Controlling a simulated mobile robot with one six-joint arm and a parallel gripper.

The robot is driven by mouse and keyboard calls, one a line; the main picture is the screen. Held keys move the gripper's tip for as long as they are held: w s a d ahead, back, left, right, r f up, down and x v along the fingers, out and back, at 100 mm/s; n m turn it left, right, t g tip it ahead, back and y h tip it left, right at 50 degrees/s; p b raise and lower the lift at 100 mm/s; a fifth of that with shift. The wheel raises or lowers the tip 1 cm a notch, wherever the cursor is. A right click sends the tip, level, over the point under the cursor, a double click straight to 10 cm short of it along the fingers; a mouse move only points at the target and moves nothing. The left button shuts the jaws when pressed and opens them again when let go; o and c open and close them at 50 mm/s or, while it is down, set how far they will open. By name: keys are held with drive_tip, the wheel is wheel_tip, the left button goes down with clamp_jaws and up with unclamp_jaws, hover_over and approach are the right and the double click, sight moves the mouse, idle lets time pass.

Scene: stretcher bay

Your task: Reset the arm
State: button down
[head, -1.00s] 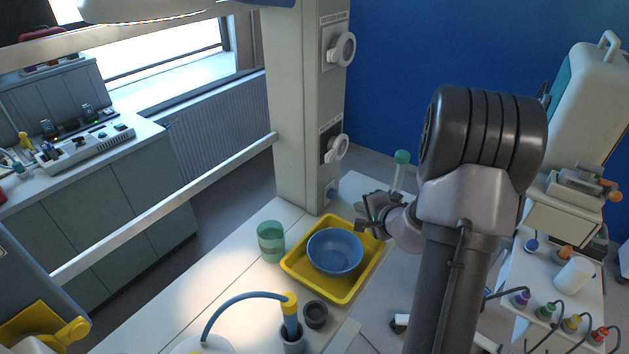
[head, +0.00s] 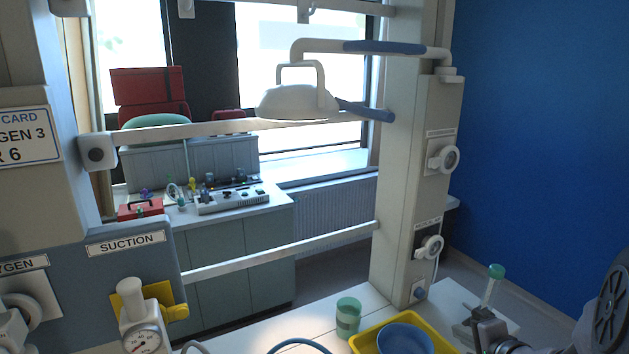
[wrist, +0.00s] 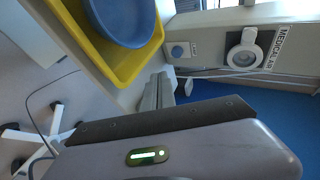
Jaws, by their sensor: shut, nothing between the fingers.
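My gripper (head: 468,329) shows at the bottom right of the head view, just right of the yellow tray (head: 440,345). Its fingers are shut with nothing between them. The wrist view shows the closed fingers (wrist: 158,92) at its middle, in front of the yellow tray's edge (wrist: 125,68). The tray holds a blue bowl (head: 405,340), which also shows in the wrist view (wrist: 125,20). Most of my arm is outside the head view; a dark joint shows at the lower right edge.
A green cup (head: 348,318) stands left of the tray. A green-capped tube (head: 492,287) stands upright behind my gripper. A pillar with valves (head: 420,200) rises behind the tray. A white lamp (head: 298,100) hangs above. Blue wall (head: 540,130) fills the right.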

drive_tip(key=s+a+r+n+g+y, duration=0.1)
drive_tip(key=s+a+r+n+y, duration=0.1)
drive_tip(key=a+r, duration=0.35)
drive_tip(key=s+a+r+n+g+y, duration=0.1)
drive_tip(key=a+r+n, duration=0.15)
drive_tip(key=a, duration=0.65)
drive_tip(key=s+a+r+n+g+y, duration=0.1)
drive_tip(key=s+a+r+n+y, duration=0.15)
drive_tip(key=a, duration=0.45)
drive_tip(key=s+a+r+n+g, duration=0.2)
drive_tip(key=s+a+r+n, duration=0.15)
drive_tip(key=s+a, duration=0.45)
drive_tip(key=s+d+n+h, duration=0.1)
drive_tip(key=s+n+h, duration=0.15)
drive_tip(key=s, duration=0.55)
drive_tip(key=s+d+f+m+g+h+b, duration=0.1)
drive_tip(key=s+f+b, duration=0.2)
drive_tip(key=f+b, duration=1)
wheel_tip(320, 180, down, 3)
drive_tip(key=shift+d+r, duration=0.1)
drive_tip(key=shift+d, duration=0.15)
